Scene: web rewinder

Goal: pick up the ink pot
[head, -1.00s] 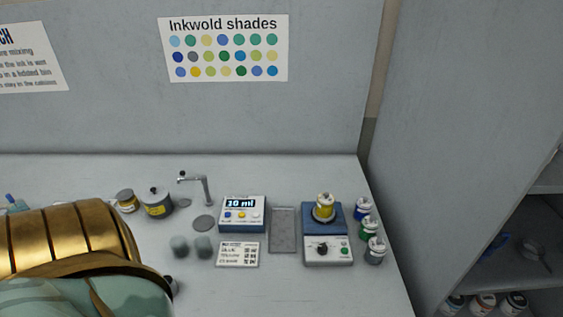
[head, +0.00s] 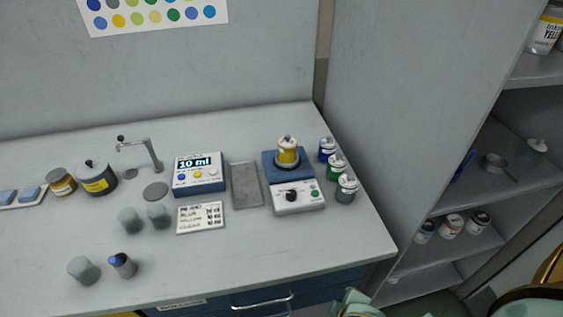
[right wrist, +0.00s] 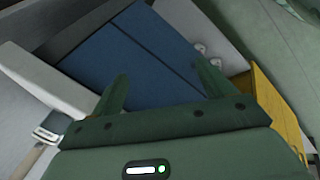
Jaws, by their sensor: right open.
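A small ink pot with a yellow band and pale lid (head: 288,152) stands upright on the blue-topped device (head: 299,197) at the right of the bench. Three more small lidded pots, blue (head: 327,149), green (head: 337,166) and grey (head: 346,188), stand in a row to its right. My right gripper (right wrist: 163,82) is open and empty in the right wrist view, with blue panels beyond its fingers and no pot between them. A green part of mine shows at the bottom of the head view, below the bench's front edge. My left gripper is not in view.
A grey tray (head: 246,186), a 10 ml dispenser (head: 200,174) and a label card (head: 201,217) stand left of the device. Larger yellow-labelled jars (head: 97,178) are farther left. A shelf unit (head: 430,120) rises at the right. The front right bench top is clear.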

